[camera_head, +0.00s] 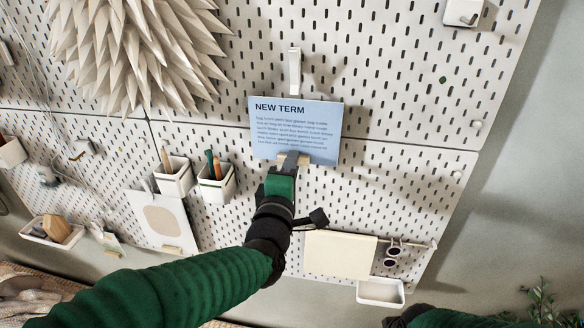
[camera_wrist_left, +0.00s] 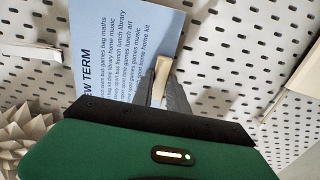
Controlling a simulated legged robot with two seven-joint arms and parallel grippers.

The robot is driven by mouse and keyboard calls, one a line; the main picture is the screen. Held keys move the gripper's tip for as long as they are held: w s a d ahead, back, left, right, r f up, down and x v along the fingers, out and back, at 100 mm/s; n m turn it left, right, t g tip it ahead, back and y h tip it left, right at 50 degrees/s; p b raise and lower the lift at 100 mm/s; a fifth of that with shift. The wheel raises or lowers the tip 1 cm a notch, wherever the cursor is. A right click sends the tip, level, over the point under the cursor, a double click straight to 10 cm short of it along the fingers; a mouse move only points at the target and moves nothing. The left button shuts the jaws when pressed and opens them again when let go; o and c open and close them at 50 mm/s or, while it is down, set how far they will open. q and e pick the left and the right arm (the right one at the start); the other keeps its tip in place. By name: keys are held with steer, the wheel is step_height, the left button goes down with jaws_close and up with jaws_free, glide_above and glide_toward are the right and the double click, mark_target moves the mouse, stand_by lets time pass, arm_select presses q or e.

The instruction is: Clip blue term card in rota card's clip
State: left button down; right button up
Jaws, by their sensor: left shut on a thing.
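The blue term card (camera_head: 296,130), headed NEW TERM, is held up in front of the pegboard, roughly upright. It also shows in the left wrist view (camera_wrist_left: 130,40). A small wooden tab (camera_wrist_left: 162,66) is at its lower edge. My left gripper (camera_head: 290,164) is shut on this tab from below. A white clip (camera_head: 295,70) on the pegboard is just above the card's top edge. I cannot tell whether the card touches it or is in it. No card is readable as the rota card.
Left of my arm are two white pen cups (camera_head: 174,178) and a card with a beige circle (camera_head: 160,220). A cream sheet (camera_head: 340,256), sunglasses (camera_head: 393,252) and a white tray (camera_head: 380,292) are at lower right. A spiky paper decoration (camera_head: 135,45) hangs upper left. Board right of the card is clear.

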mark_target(295, 145)
arm_select(q)
steer(key=shift+r+p, duration=0.8)
steer(key=shift+r, duration=1.1)
steer(key=c, duration=1.2)
jaws_free()
steer(key=shift+c, duration=0.2)
steer(key=shift+f, duration=0.1)
steer(key=shift+f, duration=0.1)
